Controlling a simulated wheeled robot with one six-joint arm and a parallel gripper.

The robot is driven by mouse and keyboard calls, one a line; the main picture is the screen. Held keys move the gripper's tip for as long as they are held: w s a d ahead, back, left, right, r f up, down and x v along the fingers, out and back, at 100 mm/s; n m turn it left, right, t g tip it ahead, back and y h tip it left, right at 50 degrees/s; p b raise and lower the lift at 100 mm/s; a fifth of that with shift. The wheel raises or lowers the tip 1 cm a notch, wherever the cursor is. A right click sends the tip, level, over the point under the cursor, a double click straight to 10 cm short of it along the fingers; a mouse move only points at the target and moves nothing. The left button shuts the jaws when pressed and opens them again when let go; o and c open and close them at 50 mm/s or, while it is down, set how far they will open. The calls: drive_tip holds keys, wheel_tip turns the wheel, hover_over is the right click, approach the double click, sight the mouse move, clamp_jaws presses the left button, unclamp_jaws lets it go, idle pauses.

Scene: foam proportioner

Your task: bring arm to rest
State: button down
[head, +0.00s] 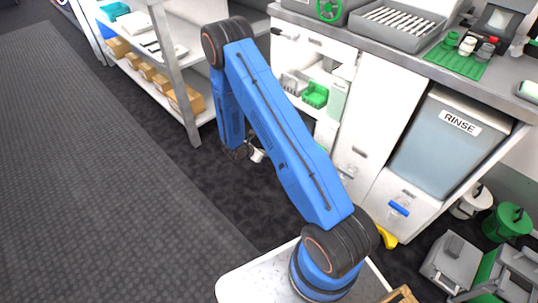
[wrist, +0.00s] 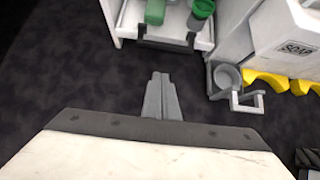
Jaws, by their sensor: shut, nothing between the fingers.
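My blue arm (head: 285,135) rises from its base and folds over, with its end hanging down near the middle of the head view. My gripper shows in the wrist view (wrist: 161,97) as two grey fingers held together, empty, over the dark floor. In the head view the gripper is small and mostly hidden behind the arm, so its fingers cannot be made out there. Nothing touches the fingers.
A white shelf (wrist: 165,38) with green containers stands ahead in the wrist view. A grey holder (wrist: 233,88) and a SOAP container (wrist: 290,45) are to its right.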

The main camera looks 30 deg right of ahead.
drive_tip(key=shift+s+a+r, duration=0.1)
drive_tip(key=shift+a+r, duration=0.15)
drive_tip(key=shift+r, duration=0.05)
drive_tip(key=shift+r, duration=0.1)
drive_tip(key=s+d+r+m+g, duration=0.1)
drive_tip(key=s+r+m, duration=0.3)
drive_tip(key=r, duration=0.8)
drive_tip(key=s+r+m, duration=0.3)
drive_tip(key=r+m, duration=0.1)
drive_tip(key=r, duration=0.8)
drive_tip(key=s+d+r+m+g, duration=0.1)
drive_tip(key=s+r+m, duration=0.3)
drive_tip(key=r, duration=0.8)
drive_tip(key=s+a+r+m+t+y, duration=0.1)
drive_tip(key=s+a+r+m+y, duration=0.2)
drive_tip(key=s, duration=0.6)
drive_tip(key=s+a+r+m+t+y, duration=0.1)
drive_tip(key=s+a+r+m+y, duration=0.1)
drive_tip(key=s+a+r, duration=0.3)
drive_tip(key=s+a+r+m+t+y, duration=0.2)
drive_tip(key=s+r, duration=0.7)
drive_tip(key=s, duration=0.5)
drive_tip(key=shift+s+a+r+m+y, duration=0.3)
drive_tip(key=shift+a+m+y, duration=0.6)
drive_tip(key=shift+m, duration=0.4)
